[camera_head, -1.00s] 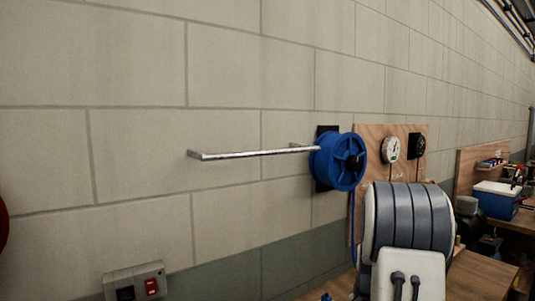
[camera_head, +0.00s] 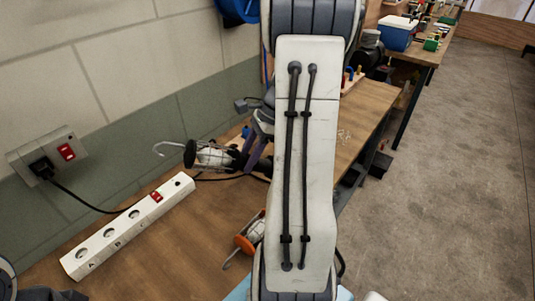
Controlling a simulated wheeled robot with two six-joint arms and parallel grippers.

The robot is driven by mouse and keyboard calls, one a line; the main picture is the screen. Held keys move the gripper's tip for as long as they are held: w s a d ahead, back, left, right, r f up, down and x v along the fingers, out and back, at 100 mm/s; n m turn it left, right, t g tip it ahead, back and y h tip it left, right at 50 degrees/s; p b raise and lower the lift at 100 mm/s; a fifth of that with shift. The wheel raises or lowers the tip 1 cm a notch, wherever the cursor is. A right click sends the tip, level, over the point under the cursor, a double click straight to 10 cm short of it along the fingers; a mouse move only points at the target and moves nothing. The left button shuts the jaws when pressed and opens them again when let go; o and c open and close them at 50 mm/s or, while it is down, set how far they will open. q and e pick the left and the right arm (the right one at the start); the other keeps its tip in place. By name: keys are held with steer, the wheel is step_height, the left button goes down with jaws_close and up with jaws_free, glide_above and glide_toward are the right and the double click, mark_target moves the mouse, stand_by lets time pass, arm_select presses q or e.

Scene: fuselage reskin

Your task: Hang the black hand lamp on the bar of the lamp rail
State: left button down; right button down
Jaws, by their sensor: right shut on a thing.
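The black hand lamp (camera_head: 208,156) has a wire cage and a pale hook pointing left. It lies roughly level above the bench, near the wall. My right gripper (camera_head: 251,155) is shut on its handle end; my right forearm hides part of the grip. A second hand lamp, orange (camera_head: 247,243), is lower down by the bench, partly behind my arm. The lamp rail's bar is out of view now; the earlier frame shows it on the wall left of the blue reel. At the bottom left corner only a bit of my left arm shows.
A white power strip (camera_head: 128,228) lies on the wooden bench (camera_head: 165,270), its black cable plugged into a wall socket (camera_head: 47,158). The blue reel (camera_head: 237,10) is on the wall at the top. A blue cool box (camera_head: 398,33) stands on a farther bench. Open floor (camera_head: 440,190) is at right.

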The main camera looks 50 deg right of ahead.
steer(key=w+a+r+m+t, duration=0.1)
steer(key=r, duration=0.1)
steer(key=w+a+r+m+t+y, duration=0.1)
steer(key=r+m+t, duration=0.1)
steer(key=w+a+r+m+t+y, duration=0.1)
steer(key=r+t, duration=0.1)
steer(key=shift+r, duration=0.15)
steer(key=r+m+t, duration=0.1)
steer(key=w+r+m+t, duration=0.1)
steer(key=r, duration=0.1)
steer(key=r+t, duration=0.1)
steer(key=t, duration=0.1)
steer(key=shift+w+d+r+m+h, duration=0.1)
steer(key=shift+w+r+m+h, duration=0.05)
steer(key=shift+w+m+h, duration=0.2)
steer(key=d+r+m+t+h, duration=0.4)
steer(key=r+m+t+h, duration=0.15)
steer(key=r, duration=0.45)
steer(key=w+a+f, duration=0.1)
steer(key=w+f, duration=0.1)
steer(key=w, duration=1.4)
steer(key=shift+f+n+t, duration=0.15)
steer(key=shift+n+t, duration=0.2)
steer(key=shift+n, duration=0.05)
steer(key=shift+w+a, duration=0.1)
